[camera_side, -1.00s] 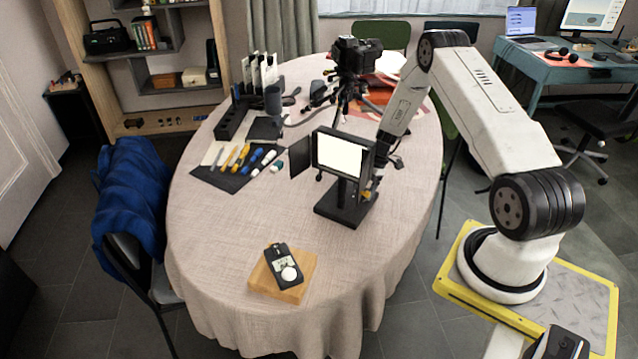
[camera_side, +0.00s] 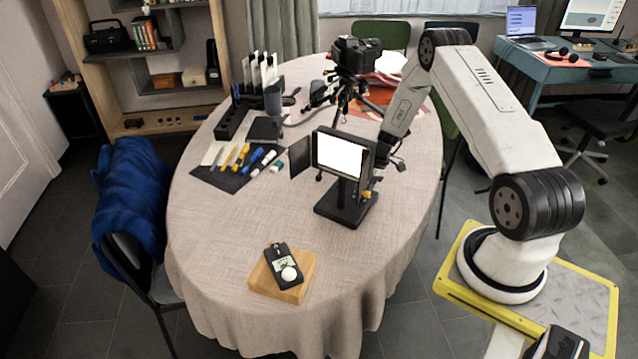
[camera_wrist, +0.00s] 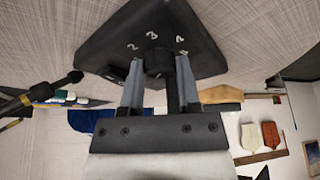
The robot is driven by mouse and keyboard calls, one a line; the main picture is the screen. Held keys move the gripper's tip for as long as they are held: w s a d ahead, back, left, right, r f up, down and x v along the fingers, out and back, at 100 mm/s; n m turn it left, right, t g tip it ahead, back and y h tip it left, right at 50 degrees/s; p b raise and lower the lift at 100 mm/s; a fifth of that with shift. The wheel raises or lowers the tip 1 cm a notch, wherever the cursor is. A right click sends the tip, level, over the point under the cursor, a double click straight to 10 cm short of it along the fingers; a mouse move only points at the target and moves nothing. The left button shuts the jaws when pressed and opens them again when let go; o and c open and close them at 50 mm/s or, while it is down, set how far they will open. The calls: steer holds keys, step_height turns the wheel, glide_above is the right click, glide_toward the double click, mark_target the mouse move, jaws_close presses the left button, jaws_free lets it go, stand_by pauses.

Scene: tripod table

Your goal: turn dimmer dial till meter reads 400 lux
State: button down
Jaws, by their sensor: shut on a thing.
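The lamp's lit white panel (camera_side: 339,156) stands upright on a black base (camera_side: 345,204) in the side view. The light meter (camera_side: 284,265), dark with a white dome, lies on a wooden block (camera_side: 300,289) near the table's front; its reading is too small to make out. In the wrist view, the dark dimmer dial (camera_wrist: 158,62) sits on a black housing (camera_wrist: 160,22) with pale numbers around it. My gripper (camera_wrist: 158,72) is shut on the dial, one finger on each side. In the side view the fingers are mostly hidden behind the lamp.
A camera on a tripod (camera_side: 357,60) stands behind the lamp. Pens and markers lie on a dark mat (camera_side: 224,178) to the left, with a black rack (camera_side: 232,120) beyond. A chair with a blue jacket (camera_side: 132,200) stands at left. The front cloth around the block is clear.

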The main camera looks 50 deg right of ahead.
steer(key=m+t, duration=0.1)
steer(key=m, duration=0.2)
steer(key=shift+m+h, duration=0.4)
steer(key=m+t+h, duration=0.1)
steer(key=m, duration=0.2)
steer(key=shift+s+a, duration=0.1)
steer(key=m+h, duration=0.1)
steer(key=m, duration=0.3)
steer(key=shift+t, duration=0.3)
steer(key=shift+a+m+h, duration=0.15)
steer(key=shift+m+h, duration=0.65)
steer(key=shift+m, duration=1.2)
steer(key=shift+c, duration=1.6)
jaws_free()
steer(key=shift+r, duration=0.1)
